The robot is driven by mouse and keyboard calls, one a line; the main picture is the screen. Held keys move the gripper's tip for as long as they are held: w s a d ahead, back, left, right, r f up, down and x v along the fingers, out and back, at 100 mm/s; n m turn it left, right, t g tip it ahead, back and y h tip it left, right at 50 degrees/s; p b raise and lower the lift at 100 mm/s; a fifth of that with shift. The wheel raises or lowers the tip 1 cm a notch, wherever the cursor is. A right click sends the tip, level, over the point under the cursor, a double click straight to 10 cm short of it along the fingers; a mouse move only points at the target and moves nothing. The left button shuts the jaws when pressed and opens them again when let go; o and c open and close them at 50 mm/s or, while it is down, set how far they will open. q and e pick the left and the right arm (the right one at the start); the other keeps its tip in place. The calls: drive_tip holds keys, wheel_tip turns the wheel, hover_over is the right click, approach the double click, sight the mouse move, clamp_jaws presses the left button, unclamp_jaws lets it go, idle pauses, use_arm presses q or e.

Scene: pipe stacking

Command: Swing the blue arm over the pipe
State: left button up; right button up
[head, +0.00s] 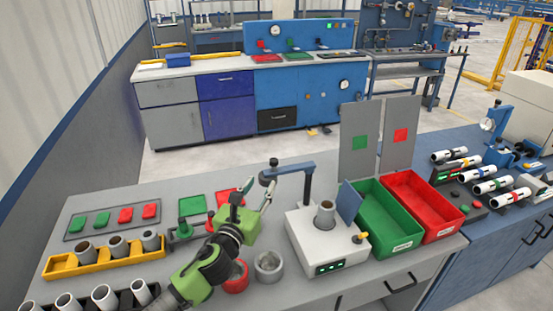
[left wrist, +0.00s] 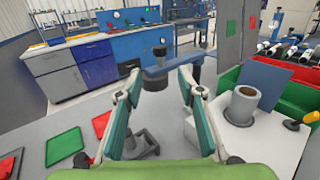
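My left gripper (head: 260,189) is in front of and below the arm's free end. In the left wrist view the gripper (left wrist: 159,72) has its fingers spread, and the blue arm's end (left wrist: 157,72) shows between the fingertips; contact cannot be told. The pipe (left wrist: 243,104) stands to the right there. My right gripper is not in view.
A green bin (head: 362,236) and a red bin (head: 440,232) stand right of the box. A yellow rack (head: 66,267) with several pipes is at left. A red ring (head: 236,284) and a grey ring (head: 268,268) lie near my left gripper. A yellow-knobbed lever (head: 360,238) is on the box.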

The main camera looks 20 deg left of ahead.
sight(272, 165)
use_arm(q)
drive_tip(key=w, duration=0.8)
drive_tip(key=shift+d+p, duration=0.2)
drive_tip(key=shift+p, duration=0.1)
drive_tip(key=shift+w+r, duration=0.1)
drive_tip(key=shift+w, duration=2)
drive_tip(key=c, duration=0.8)
clamp_jaws()
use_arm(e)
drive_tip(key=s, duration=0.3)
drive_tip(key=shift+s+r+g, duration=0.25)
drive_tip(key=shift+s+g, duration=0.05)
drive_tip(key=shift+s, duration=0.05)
